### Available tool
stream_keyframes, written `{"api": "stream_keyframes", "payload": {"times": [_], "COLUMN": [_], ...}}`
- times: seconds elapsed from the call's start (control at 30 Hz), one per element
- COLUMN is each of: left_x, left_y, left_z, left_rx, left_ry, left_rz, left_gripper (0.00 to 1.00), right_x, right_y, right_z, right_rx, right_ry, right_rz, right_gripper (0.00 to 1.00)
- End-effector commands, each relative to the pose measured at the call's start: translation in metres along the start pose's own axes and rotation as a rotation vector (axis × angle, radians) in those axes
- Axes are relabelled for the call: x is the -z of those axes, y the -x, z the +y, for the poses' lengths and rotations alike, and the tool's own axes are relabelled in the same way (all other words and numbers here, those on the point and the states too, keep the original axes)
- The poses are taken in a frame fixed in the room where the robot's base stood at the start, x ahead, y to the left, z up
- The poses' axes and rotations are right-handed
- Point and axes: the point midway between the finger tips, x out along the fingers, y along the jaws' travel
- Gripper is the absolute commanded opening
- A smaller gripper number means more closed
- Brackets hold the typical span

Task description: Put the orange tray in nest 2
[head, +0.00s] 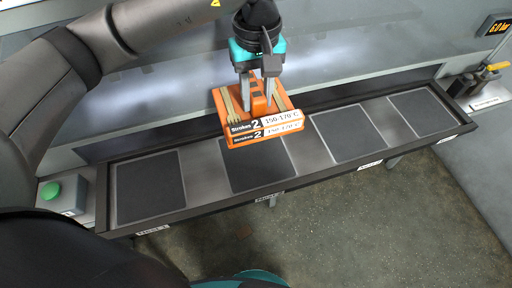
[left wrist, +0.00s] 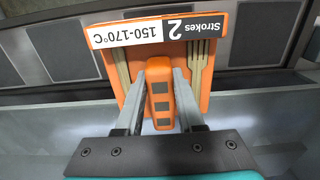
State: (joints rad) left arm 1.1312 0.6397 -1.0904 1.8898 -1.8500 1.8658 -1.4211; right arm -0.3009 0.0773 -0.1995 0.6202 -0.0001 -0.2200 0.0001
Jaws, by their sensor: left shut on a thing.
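The orange tray (head: 285,134) carries a label reading "Strokes 2, 150-170°C" and holds wooden utensils. My left gripper (head: 258,98) is shut on the tray's orange upright handle. The left wrist view shows the tray (left wrist: 205,85) with the left gripper's fingers (left wrist: 160,100) on both sides of the handle. The tray appears raised, over the back part of the second dark pad from the left, nest 2 (head: 258,178), and partly hides it. The exact gap below it cannot be told. My right gripper is not in view.
The long rail (head: 208,172) holds several dark square pads, all seen empty, with small labels on the front edge. A green button box (head: 62,194) stands at the left end.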

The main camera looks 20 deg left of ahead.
Motion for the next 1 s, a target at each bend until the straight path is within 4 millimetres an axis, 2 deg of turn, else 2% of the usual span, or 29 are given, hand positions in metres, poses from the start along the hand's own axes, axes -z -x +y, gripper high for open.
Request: {"api": "stream_keyframes", "payload": {"times": [0.1, 0.4, 0.53, 0.77, 1.0], "left_x": [-0.001, -0.001, -0.001, -0.001, -0.001], "left_y": [-0.033, -0.111, -0.131, -0.147, -0.181], "left_z": [-0.001, -0.001, 0.000, 0.000, 0.000], "left_rx": [0.004, 0.002, -0.001, -0.001, 0.000], "left_ry": [0.001, -0.001, -0.003, -0.002, -0.002], "left_rz": [-0.006, -0.003, -0.002, -0.002, -0.001], "left_gripper": [0.00, 0.00, 0.00, 0.00, 0.00], "right_x": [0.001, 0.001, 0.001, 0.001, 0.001], "right_y": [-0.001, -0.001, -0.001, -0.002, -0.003], "right_z": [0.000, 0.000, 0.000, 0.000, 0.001], "right_rx": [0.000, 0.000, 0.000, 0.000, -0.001], "right_ry": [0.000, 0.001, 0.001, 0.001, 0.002], "right_rz": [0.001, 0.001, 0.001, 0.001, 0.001], "right_gripper": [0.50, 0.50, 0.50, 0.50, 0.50]}}
